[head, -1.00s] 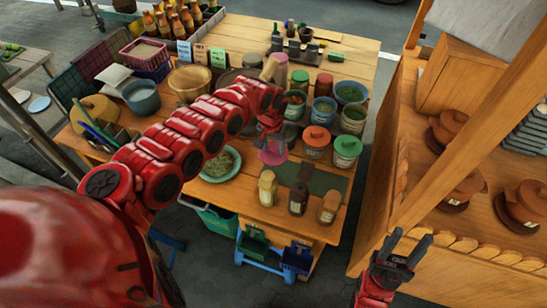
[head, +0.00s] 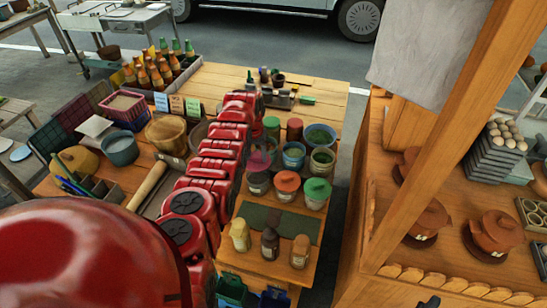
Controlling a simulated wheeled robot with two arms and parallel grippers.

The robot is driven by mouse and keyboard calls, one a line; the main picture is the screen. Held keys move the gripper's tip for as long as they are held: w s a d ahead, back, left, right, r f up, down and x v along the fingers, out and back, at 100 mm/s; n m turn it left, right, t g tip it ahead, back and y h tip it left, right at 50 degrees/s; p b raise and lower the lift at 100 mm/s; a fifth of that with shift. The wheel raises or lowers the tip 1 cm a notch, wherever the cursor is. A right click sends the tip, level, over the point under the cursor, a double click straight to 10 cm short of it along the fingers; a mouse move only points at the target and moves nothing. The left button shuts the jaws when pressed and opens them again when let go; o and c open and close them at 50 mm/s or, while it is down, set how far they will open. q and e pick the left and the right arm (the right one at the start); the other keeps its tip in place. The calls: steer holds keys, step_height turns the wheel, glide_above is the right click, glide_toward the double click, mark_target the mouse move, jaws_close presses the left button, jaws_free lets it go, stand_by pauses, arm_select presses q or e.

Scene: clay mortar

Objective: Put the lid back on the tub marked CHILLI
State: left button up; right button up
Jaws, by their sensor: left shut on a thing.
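A pink lid (head: 263,155) is in my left gripper (head: 259,142), which is shut on it and partly hides it. The lid is above the left end of the tub rows, in line with a tub (head: 258,182) in the front row. I cannot tell whether it touches a tub. Beside that tub stand an orange-lidded tub (head: 287,186) and a green-lidded tub (head: 317,193). Behind are open tubs with green contents (head: 293,156) (head: 322,160). No CHILLI marking is readable. Only dark tips of my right gripper (head: 431,303) show at the bottom edge.
Three shaker jars (head: 270,243) stand in front of the tubs, near the table's front edge. A wooden stall (head: 375,200) with clay pots rises to the right. A bottle crate (head: 183,72) and bowls fill the table's left.

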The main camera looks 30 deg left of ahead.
mark_target(256, 162)
arm_select(q)
steer(key=shift+a+f, duration=0.1)
steer(key=shift+f, duration=0.1)
step_height(256, 162, down, 6)
steer(key=b, duration=0.5)
steer(key=shift+b, duration=0.3)
stand_by(0.5)
steer(key=shift+f, duration=0.15)
stand_by(1.5)
stand_by(0.3)
steer(key=o, duration=1.6)
steer(key=shift+c, duration=0.2)
